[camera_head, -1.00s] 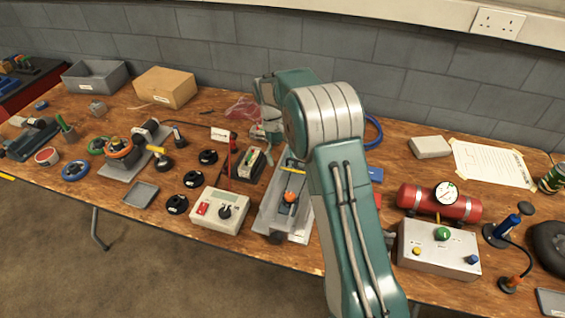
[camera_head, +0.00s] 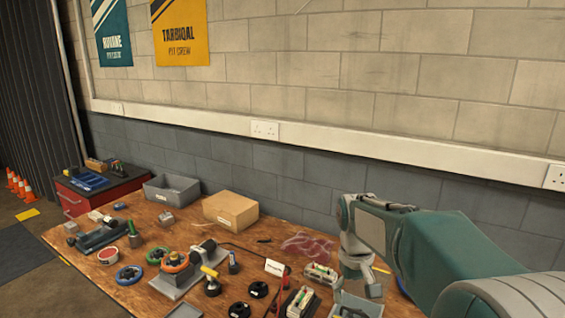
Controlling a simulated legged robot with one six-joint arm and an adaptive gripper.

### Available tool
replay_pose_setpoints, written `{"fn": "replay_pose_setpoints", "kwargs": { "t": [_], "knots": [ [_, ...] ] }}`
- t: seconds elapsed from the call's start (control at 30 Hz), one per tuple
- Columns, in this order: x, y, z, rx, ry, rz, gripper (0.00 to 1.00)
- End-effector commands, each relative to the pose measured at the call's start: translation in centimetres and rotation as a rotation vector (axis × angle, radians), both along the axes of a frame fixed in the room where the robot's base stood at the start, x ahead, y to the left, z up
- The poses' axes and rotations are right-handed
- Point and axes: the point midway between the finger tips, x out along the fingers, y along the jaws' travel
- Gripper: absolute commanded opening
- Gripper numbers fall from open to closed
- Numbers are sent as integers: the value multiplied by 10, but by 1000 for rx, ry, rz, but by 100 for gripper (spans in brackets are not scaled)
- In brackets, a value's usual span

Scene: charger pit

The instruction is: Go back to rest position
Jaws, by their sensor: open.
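My teal and grey arm reaches in from the lower right. Its wrist bends down at the right of the workbench, and my gripper (camera_head: 372,289) hangs over the bench near the grey tray (camera_head: 357,304). It is open, small in the picture, and nothing shows between its fingers. The arm hides the right part of the bench.
The wooden workbench (camera_head: 140,297) is crowded with a grey bin (camera_head: 171,189), a cardboard box (camera_head: 231,210), coloured rings and several black discs. A red cabinet (camera_head: 95,190) stands at the far left. A block wall (camera_head: 300,175) runs behind. Orange cones stand on the floor.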

Motion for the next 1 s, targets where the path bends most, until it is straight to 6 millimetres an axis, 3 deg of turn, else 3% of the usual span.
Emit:
{"fn": "replay_pose_setpoints", "kwargs": {
  "t": [0.2, 0.4, 0.8, 1.0],
  "knots": [
    [-54, -2, 36, 15, -140, -35, 82],
    [-104, -3, 53, 32, -262, -67, 82],
    [-194, -5, 49, 69, -498, -127, 82],
    [-210, -5, 43, 79, -547, -141, 82]
  ]
}}
